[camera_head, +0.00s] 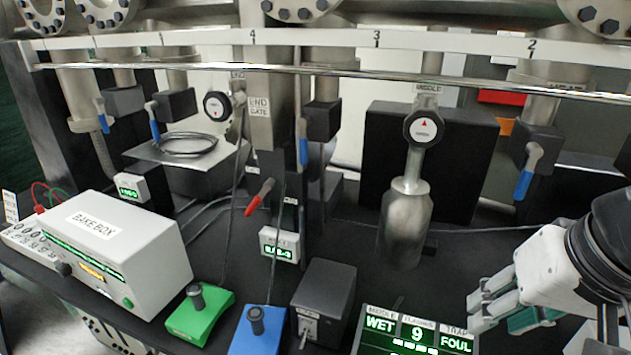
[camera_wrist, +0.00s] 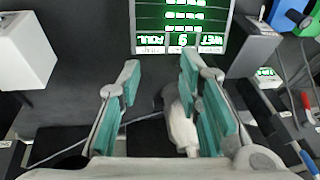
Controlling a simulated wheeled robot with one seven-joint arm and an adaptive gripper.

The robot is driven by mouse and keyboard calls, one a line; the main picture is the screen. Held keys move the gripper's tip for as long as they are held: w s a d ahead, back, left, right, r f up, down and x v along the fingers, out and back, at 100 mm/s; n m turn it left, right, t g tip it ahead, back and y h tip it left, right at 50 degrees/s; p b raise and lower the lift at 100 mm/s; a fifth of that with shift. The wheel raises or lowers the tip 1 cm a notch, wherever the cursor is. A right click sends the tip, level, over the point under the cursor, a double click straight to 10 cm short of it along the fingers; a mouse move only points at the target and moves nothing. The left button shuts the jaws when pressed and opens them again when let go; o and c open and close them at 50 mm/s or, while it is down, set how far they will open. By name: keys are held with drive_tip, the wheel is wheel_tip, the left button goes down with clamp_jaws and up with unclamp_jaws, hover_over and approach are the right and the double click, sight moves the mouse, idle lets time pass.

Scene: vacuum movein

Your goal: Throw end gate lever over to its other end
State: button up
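A red-handled lever (camera_head: 259,197) stands tilted below the column with the END GATE label (camera_head: 258,106), its red grip at the lower left. Small plates by it are only partly readable. A red lever also shows at the right edge of the wrist view (camera_wrist: 308,108). My gripper (camera_head: 482,305) is at the lower right of the head view, well apart from the lever. In the wrist view my gripper (camera_wrist: 160,80) has its teal-padded fingers spread. A pale object (camera_wrist: 181,128) appears between or behind them; I cannot tell which.
A metal cylinder (camera_head: 405,225) hangs between gripper and red lever. The display box (camera_head: 415,335), dark switch box (camera_head: 325,295), blue pedestal (camera_head: 258,335), green pedestal (camera_head: 200,315) and BAKE BOX (camera_head: 110,240) line the front. Blue-handled valves (camera_head: 526,180) and a long rail (camera_head: 330,72) lie behind.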

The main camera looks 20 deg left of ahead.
drive_tip(key=s+d+r+n+g+h+p, duration=0.1)
drive_tip(key=s+d+n+g+h+p, duration=0.15)
drive_tip(key=s+d, duration=0.35)
drive_tip(key=w+d+r+n+h+p, duration=0.2)
drive_tip(key=w+d+h+p, duration=0.15)
drive_tip(key=w, duration=0.25)
drive_tip(key=w+a+n+t+h+p, duration=0.25)
drive_tip(key=w+a+n+h, duration=0.2)
drive_tip(key=w, duration=0.35)
drive_tip(key=n+t+y+p, duration=1)
drive_tip(key=n+t+y, duration=0.3)
drive_tip(key=n, duration=0.9)
approach(253, 207)
drive_tip(key=shift+t+h, duration=0.6)
drive_tip(key=shift+h, duration=0.15)
drive_tip(key=w+a, duration=0.1)
drive_tip(key=w, duration=0.6)
drive_tip(key=w+a, duration=0.1)
drive_tip(key=w, duration=0.2)
drive_tip(key=shift+w+a+f, duration=0.25)
drive_tip(key=shift+a+f, duration=0.05)
drive_tip(key=shift+f, duration=0.05)
drive_tip(key=shift+c, duration=0.4)
clamp_jaws()
